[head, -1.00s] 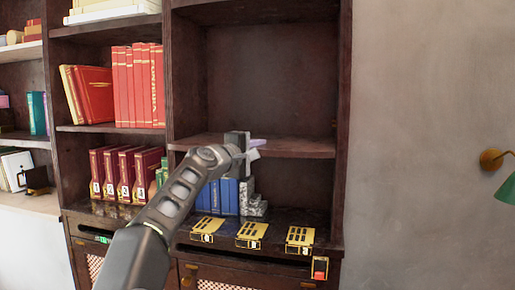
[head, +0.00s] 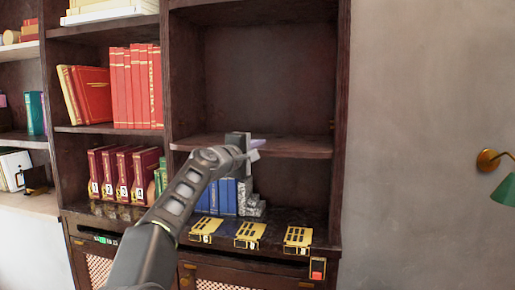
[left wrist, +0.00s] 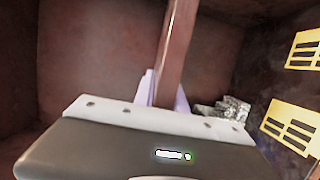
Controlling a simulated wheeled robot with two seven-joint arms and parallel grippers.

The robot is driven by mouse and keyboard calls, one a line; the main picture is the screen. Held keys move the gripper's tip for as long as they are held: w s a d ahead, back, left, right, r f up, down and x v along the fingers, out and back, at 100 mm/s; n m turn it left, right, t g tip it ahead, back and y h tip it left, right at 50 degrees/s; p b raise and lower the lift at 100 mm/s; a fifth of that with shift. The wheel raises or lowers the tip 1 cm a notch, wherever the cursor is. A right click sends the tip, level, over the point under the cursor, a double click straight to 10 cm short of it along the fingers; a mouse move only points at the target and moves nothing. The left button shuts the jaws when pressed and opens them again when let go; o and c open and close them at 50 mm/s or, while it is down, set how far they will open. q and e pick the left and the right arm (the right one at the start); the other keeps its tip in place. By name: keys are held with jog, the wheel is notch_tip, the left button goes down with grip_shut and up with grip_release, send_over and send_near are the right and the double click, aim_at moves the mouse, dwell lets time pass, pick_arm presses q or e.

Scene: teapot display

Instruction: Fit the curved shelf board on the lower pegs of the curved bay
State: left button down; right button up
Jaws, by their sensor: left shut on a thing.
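The curved shelf board (head: 290,147) is dark brown and lies roughly level across the right-hand bay (head: 265,80), below its tall empty upper part. A small peg-like spot (head: 332,125) shows on the bay's right wall above the board. Whether the board rests on the lower pegs is hidden. My right gripper is not in view.
Below the board stand blue books (head: 220,196) and a grey stepped bookend (head: 250,200). Several yellow slotted plates (head: 250,233) lie along the ledge. A green lamp (head: 505,190) is on the right wall.

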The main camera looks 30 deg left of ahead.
pick_arm(q)
jog(key=shift+w+a+r+p, duration=0.15)
jog(key=shift+w+p, duration=0.3)
jog(key=shift+p, duration=0.05)
jog(key=shift+w+a+r+p, duration=0.15)
jog(key=shift+w+p, duration=0.3)
jog(key=c, duration=1.3)
grip_release()
jog(key=shift+f, duration=0.45)
jog(key=shift+s+b, duration=0.25)
jog(key=shift+b, duration=0.2)
jog(key=s+b, duration=0.3)
jog(key=s, duration=0.3)
jog(key=shift+s+r+b, duration=0.1)
jog(key=shift+s+b, duration=0.05)
jog(key=shift+b, duration=0.25)
jog(key=shift+s+r, duration=0.15)
jog(key=shift+s, duration=0.35)
